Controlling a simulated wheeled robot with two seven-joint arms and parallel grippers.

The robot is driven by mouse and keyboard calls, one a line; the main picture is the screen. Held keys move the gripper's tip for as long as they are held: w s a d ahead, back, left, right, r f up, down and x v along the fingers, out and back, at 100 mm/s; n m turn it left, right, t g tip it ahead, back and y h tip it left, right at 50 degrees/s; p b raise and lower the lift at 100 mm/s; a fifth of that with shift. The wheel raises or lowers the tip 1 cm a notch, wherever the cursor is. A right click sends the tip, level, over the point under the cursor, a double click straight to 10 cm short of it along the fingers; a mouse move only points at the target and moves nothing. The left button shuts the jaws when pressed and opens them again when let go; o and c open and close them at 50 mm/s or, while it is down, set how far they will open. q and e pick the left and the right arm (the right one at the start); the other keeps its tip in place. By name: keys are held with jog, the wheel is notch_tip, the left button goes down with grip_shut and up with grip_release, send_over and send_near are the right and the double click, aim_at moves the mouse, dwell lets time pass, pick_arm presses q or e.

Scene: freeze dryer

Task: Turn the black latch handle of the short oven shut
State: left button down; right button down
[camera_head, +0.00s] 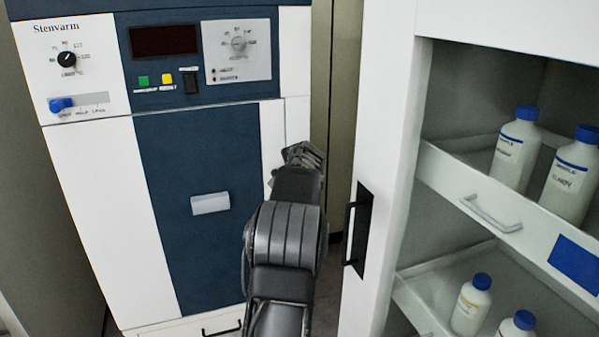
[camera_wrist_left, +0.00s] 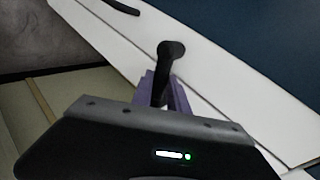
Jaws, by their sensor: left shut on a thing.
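The short oven (camera_head: 90,185) is white and dark blue and stands at the left of the head view, its door front closed or nearly so. My left gripper (camera_head: 303,155) is at the right edge of this door, below the control panel. In the left wrist view the black latch handle (camera_wrist_left: 172,52) stands out from the white door edge, its lower part between the fingers of my left gripper (camera_wrist_left: 166,92). The gripper is shut on the handle. In the head view my gripper and arm hide the handle. My right gripper is not in view.
A narrow gap separates oven and cabinet.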

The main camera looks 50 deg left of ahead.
pick_arm(q)
jog(key=shift+w+r+m+g+y+p, duration=0.1)
jog(key=shift+r+m+g+y+p, duration=0.2)
jog(key=shift+r+m+g+p, duration=0.45)
jog(key=shift+f, duration=0.2)
jog(key=c, duration=1.3)
grip_release()
jog(key=shift+g, duration=0.25)
jog(key=b+v, duration=0.3)
jog(key=v, duration=0.4)
jog(key=shift+d, duration=0.3)
